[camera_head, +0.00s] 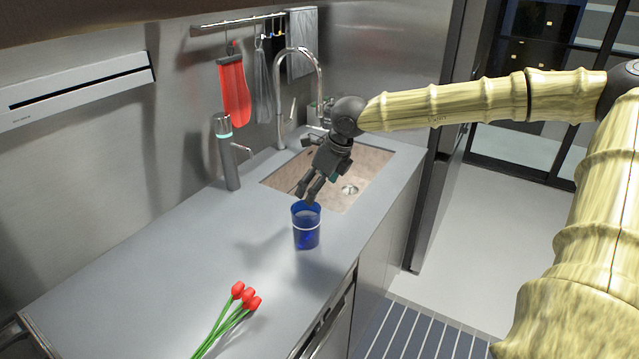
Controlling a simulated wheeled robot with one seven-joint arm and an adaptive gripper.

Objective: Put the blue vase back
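The blue vase (306,229) stands upright on the grey countertop, just in front of the sink. It is a translucent blue cup shape with a pale band around it. My gripper (308,197) is right above the vase, pointing down, with its fingertips at the vase's rim. The fingers look slightly apart, but I cannot tell whether a finger reaches inside the rim or touches it. Several red tulips (244,297) with green stems lie on the counter at the front.
The sink (372,166) with a tall curved faucet (318,75) lies behind the vase. A grey dispenser (227,155) stands left of it. A red mitt (234,90) and towels hang from a wall rail. The counter (170,250) left of the vase is clear. A striped runner (415,335) lies on the floor.

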